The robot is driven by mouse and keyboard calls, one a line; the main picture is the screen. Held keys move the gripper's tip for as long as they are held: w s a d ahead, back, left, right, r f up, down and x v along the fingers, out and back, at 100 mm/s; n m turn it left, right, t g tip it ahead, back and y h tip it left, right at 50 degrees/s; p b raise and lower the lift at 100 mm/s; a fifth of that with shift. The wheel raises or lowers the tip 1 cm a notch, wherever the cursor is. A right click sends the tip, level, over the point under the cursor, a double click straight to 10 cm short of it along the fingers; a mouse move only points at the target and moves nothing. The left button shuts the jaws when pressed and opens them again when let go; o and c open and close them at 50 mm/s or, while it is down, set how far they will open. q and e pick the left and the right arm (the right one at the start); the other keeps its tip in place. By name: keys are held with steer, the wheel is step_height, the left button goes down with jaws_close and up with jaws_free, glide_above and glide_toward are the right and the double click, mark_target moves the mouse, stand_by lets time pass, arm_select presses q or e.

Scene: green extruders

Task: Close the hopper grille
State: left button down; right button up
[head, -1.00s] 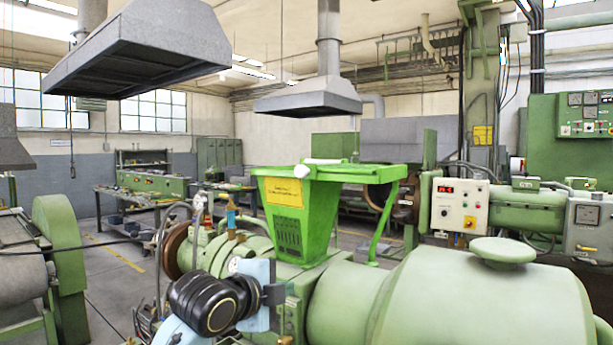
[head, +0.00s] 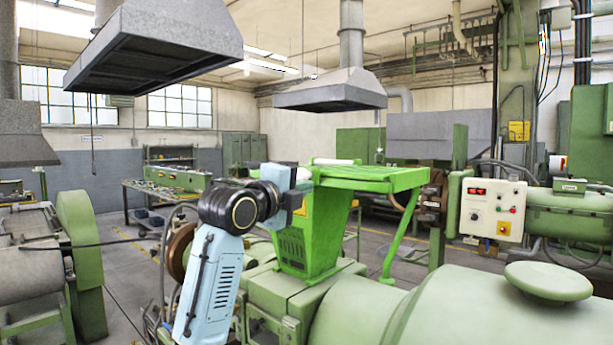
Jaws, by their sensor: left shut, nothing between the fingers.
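The bright green hopper (head: 318,232) stands on the extruder, tapering downward, with slots and a partly covered yellow label on its front. The green slatted grille (head: 375,178) lies about level at the hopper's top and reaches out to the right beyond its body, above a slanted green strut (head: 398,240). I cannot tell how the grille is hinged. My left gripper (head: 298,190) is shut and empty at the hopper's upper left front, just below rim height. It covers part of the hopper; I cannot tell whether it touches. My right gripper is out of view.
The green extruder barrel with a round cap (head: 548,281) fills the lower right. A control box (head: 492,210) stands right of the hopper. A green machine (head: 82,240) is at left. Exhaust hoods (head: 330,92) hang above. Floor shows behind the arm at left.

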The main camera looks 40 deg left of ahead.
mark_target(319, 177)
arm_select(q)
steer(key=w+a+p, duration=0.1)
steer(key=w, duration=0.1)
steer(key=w+a+p, duration=0.1)
steer(key=w, duration=0.1)
steer(key=w+a, duration=0.2)
steer(key=shift+w+r+p, duration=0.15)
steer(key=shift+r+p, duration=0.2)
steer(key=shift+p, duration=0.05)
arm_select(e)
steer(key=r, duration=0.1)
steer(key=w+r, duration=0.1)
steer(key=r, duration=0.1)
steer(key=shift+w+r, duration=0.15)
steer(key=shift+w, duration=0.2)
